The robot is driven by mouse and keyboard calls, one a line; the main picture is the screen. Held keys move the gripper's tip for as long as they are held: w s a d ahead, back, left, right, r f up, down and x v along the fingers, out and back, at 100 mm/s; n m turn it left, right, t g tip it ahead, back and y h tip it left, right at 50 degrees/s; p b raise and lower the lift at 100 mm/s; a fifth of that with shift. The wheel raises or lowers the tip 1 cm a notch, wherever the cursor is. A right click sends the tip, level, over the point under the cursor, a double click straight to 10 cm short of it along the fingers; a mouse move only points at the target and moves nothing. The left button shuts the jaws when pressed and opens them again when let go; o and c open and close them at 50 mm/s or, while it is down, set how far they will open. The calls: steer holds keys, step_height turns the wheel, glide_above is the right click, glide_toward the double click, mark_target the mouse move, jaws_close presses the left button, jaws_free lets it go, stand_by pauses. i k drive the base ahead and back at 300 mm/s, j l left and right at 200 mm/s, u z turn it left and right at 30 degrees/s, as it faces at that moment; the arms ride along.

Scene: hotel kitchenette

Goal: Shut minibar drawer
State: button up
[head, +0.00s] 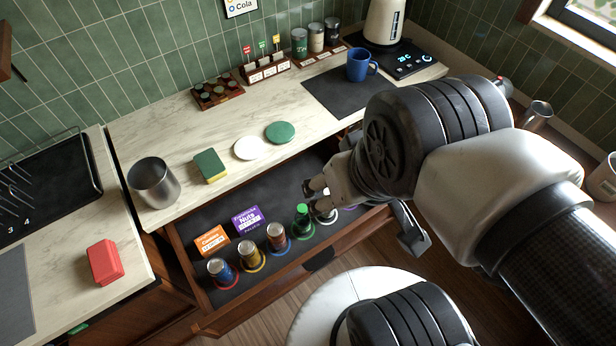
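The minibar drawer (219,318) is pulled out from under the counter, and its dark-lined inside shows. It holds several cans in a row on coloured rings, a green bottle (302,224), an orange box (212,243) and a purple nuts box (246,218). My gripper (313,194) reaches down over the right part of the drawer, beside the green bottle and above a pale round item (327,217). Whether the fingers touch or hold anything is unclear.
On the counter (320,135) above stand a metal cup (153,183), a sponge (210,166), white (250,148) and green (280,132) discs, and a blue mug (361,65). A red block (105,262) lies on the left counter. Wooden floor shows in front of the drawer.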

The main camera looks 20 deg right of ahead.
mark_target(277, 191)
steer(key=k+j, duration=0.2)
steer(key=k, duration=0.25)
steer(key=z, duration=0.65)
steer(key=k, duration=0.05)
